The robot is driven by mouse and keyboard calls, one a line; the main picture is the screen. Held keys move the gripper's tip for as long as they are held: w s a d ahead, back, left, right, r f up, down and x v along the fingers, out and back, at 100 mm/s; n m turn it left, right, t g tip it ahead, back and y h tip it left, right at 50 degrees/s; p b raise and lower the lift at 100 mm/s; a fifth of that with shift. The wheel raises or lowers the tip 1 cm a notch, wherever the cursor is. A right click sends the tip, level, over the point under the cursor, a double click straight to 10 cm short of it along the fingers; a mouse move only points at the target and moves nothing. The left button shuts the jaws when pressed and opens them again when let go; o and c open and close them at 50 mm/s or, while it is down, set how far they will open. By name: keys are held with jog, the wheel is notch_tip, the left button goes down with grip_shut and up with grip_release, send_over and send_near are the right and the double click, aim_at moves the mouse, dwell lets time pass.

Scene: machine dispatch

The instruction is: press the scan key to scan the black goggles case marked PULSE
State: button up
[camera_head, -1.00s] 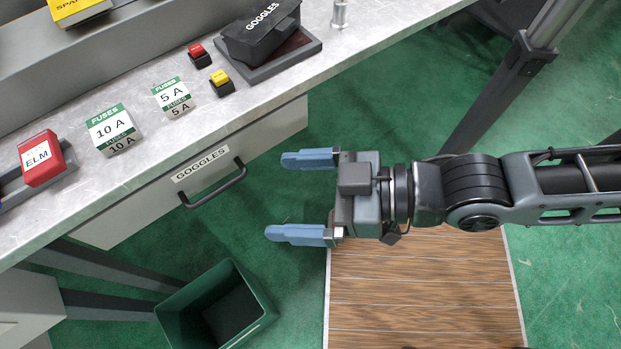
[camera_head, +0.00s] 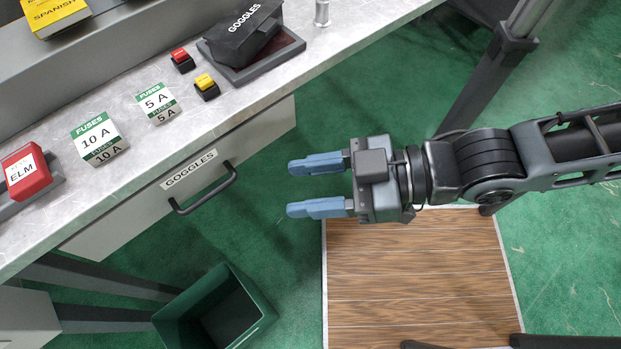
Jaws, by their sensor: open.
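A black case lettered GOGGLES (camera_head: 243,32) rests on a dark flat plate (camera_head: 284,47) near the counter's front edge; no PULSE marking is readable. Two push keys sit left of the plate: a red key (camera_head: 181,57) and a yellow key (camera_head: 205,83), each on a black base. I cannot read which one is the scan key. My gripper (camera_head: 291,188) is open and empty, its blue fingers pointing left. It is in front of the counter over the floor, apart from the keys and the case.
Fuse boxes marked 10 A (camera_head: 98,138) and 5 A (camera_head: 158,102) and a red ELM box (camera_head: 27,172) stand on the counter (camera_head: 125,95). A drawer labelled GOGGLES (camera_head: 143,208) has a protruding handle.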

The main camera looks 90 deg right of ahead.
grip_shut()
dwell(1.0)
